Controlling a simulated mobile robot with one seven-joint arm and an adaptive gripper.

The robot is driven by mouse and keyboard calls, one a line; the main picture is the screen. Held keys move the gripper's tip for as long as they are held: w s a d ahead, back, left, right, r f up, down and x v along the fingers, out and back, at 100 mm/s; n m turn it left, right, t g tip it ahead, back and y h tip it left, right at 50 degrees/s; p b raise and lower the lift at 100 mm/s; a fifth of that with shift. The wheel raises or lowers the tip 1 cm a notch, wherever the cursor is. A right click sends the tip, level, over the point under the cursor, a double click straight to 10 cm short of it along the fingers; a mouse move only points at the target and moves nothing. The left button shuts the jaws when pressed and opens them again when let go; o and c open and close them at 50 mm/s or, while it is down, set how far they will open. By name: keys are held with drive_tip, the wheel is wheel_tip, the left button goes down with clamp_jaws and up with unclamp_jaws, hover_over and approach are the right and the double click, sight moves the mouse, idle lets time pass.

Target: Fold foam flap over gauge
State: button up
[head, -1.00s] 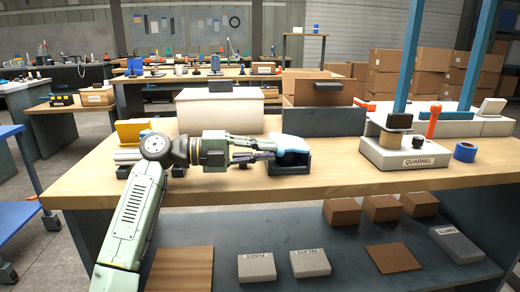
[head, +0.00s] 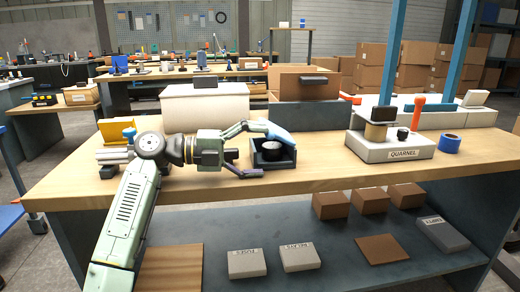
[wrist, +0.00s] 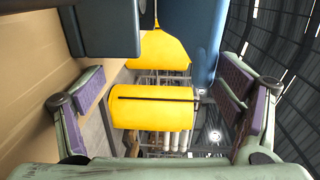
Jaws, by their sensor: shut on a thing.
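The blue foam flap (head: 280,131) stands tilted up over a dark open case (head: 287,162) on the bench. The round gauge (head: 272,153) sits inside the case and shows below the flap. My gripper (head: 264,150) is at the left side of the case with its two fingers spread wide. The upper finger reaches the flap's left edge; whether it touches is unclear. The lower finger is low by the case's front.
A yellow bin (head: 115,131) stands behind my arm at left. A pale box (head: 205,108) and a dark panel (head: 310,117) stand behind the case. The QUARNEL unit (head: 390,145) and blue tape (head: 449,144) are at right. The bench front is clear.

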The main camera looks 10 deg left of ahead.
drive_tip(key=v, duration=0.5)
drive_tip(key=shift+s+a+r, duration=0.15)
drive_tip(key=shift+s+a, duration=0.05)
drive_tip(key=shift+a, duration=0.15)
drive_tip(key=c, duration=0.6)
drive_tip(key=shift+s+a+r, duration=0.1)
drive_tip(key=shift+s+a, duration=0.15)
drive_tip(key=shift+a, duration=0.4)
